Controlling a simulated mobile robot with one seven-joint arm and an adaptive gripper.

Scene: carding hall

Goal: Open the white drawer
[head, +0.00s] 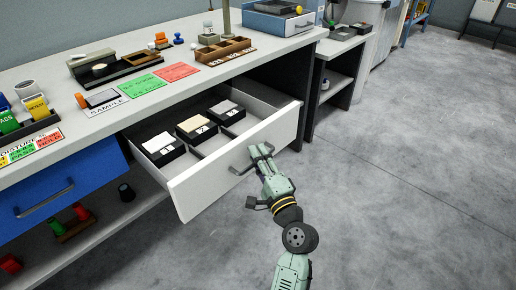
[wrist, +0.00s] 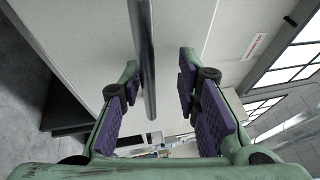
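The white drawer (head: 232,160) is pulled well out of the bench, its inside showing in the head view. It holds several compartments and three black boxes marked 1, 2 and 3. Its dark bar handle (head: 240,171) is on the front, partly hidden by my gripper (head: 262,151). In the wrist view the handle (wrist: 148,60) runs between the two fingers of my gripper (wrist: 160,65). The fingers are apart, with a gap on the right side of the bar; the left finger is close to it, and I cannot tell if it touches.
A blue drawer (head: 62,190) is closed to the left of the white one. The bench top (head: 130,62) carries cards, trays and small tools. A lower shelf (head: 110,215) holds cups. The grey floor (head: 410,180) to the right is clear.

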